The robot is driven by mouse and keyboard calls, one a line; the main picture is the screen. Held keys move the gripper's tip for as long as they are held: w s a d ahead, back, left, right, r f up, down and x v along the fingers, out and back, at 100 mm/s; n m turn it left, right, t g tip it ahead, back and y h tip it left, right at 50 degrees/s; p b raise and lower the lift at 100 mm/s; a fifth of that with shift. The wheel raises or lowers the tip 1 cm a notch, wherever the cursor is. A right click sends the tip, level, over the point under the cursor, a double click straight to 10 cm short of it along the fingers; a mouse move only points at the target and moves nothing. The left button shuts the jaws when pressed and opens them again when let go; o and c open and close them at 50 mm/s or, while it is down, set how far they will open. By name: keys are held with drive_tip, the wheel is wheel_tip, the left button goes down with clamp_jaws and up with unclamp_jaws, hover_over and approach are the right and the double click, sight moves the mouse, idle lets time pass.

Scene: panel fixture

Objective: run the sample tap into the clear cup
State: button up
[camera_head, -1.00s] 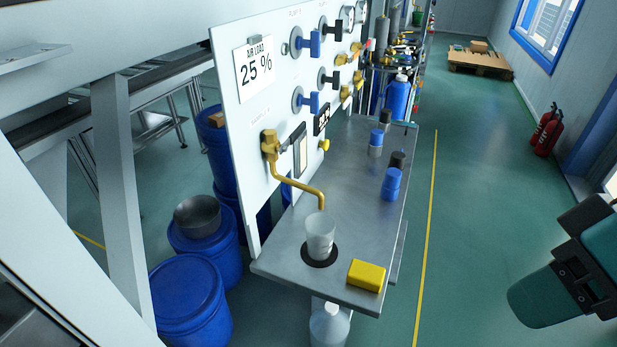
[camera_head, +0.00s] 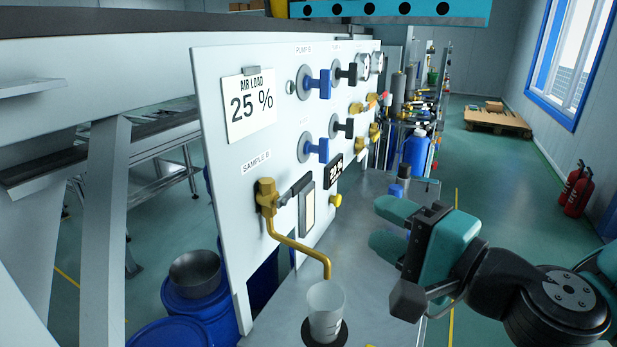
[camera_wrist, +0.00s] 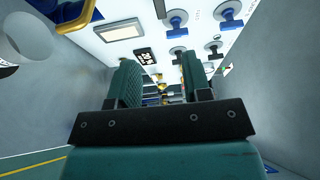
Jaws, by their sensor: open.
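The brass sample tap (camera_head: 267,197) is on the white panel under the label SAMPLE B. A short dark part extends right from it. Its bent spout (camera_head: 300,248) ends just above the clear cup (camera_head: 325,312), which stands upright on a black disc (camera_head: 309,338) on the metal bench. I cannot tell whether the cup holds liquid. My gripper (camera_head: 381,226) is open and empty, right of the tap and cup and above the bench. In the wrist view, the two fingers (camera_wrist: 160,68) are apart with the panel behind them. The cup (camera_wrist: 28,40) and spout (camera_wrist: 78,16) show at upper left.
The panel carries several blue and black valve handles (camera_head: 319,148), a display (camera_head: 334,171) and an AIR LOAD 25 % sign (camera_head: 250,104). Bottles (camera_head: 396,191) stand farther back on the bench. A blue drum with a metal bowl (camera_head: 195,272) is at left. The floor at right holds extinguishers (camera_head: 577,190).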

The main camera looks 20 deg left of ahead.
sight(305, 183)
drive_tip(key=p+x, duration=1.4)
drive_tip(key=x, duration=0.1)
drive_tip(key=shift+s+a+r, duration=0.15)
drive_tip(key=shift+a+r, duration=0.05)
drive_tip(key=shift+a, duration=0.05)
drive_tip(key=shift+a+f, duration=0.15)
drive_tip(key=shift+a, duration=0.15)
clamp_jaws()
drive_tip(key=shift+a, duration=0.1)
